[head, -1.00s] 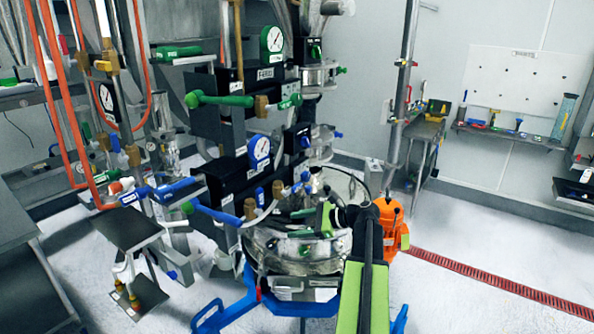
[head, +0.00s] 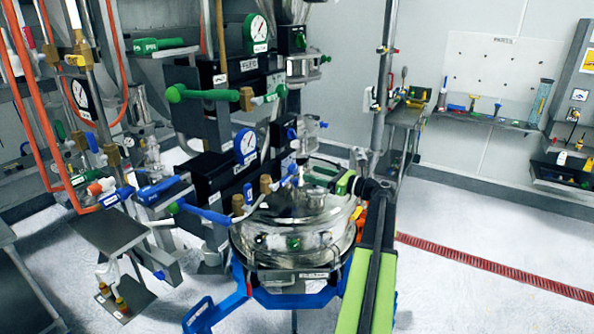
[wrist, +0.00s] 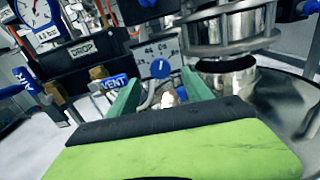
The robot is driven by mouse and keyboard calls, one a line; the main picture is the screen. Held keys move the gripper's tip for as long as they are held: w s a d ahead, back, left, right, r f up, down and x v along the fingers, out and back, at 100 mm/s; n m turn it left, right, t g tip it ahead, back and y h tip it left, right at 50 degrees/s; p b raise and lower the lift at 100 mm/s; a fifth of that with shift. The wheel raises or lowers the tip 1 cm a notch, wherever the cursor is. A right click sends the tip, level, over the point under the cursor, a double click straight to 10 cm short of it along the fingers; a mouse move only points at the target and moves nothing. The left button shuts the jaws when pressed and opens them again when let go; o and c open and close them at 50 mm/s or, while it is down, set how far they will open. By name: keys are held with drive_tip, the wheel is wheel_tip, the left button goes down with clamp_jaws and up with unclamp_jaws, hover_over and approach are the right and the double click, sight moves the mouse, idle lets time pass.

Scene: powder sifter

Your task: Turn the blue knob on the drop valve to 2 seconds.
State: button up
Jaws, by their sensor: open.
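The blue knob (wrist: 160,68) is a round dial with a pale pointer that looks roughly upright. It sits on a white marked plate (wrist: 148,52) beside the black box labelled DROP (wrist: 85,55). The plate's numbers are too small to read surely. My gripper (wrist: 160,78) is open, its two green fingers pointing towards the knob, which shows between them. They look apart from it. In the head view the black drop box (head: 212,176) carries a white gauge (head: 245,146); a small blue knob (head: 293,133) shows at its right. My fingertips are hard to make out there.
A blue VENT handle (wrist: 115,82) is close to the left finger. A shiny metal cylinder (wrist: 228,82) stands close on the right. In the head view a round clear-walled vessel (head: 295,225) on a blue frame stands below. Open floor (head: 450,285) lies to the right.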

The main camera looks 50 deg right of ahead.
sight(296, 169)
drive_tip(key=x, duration=0.7)
clamp_jaws()
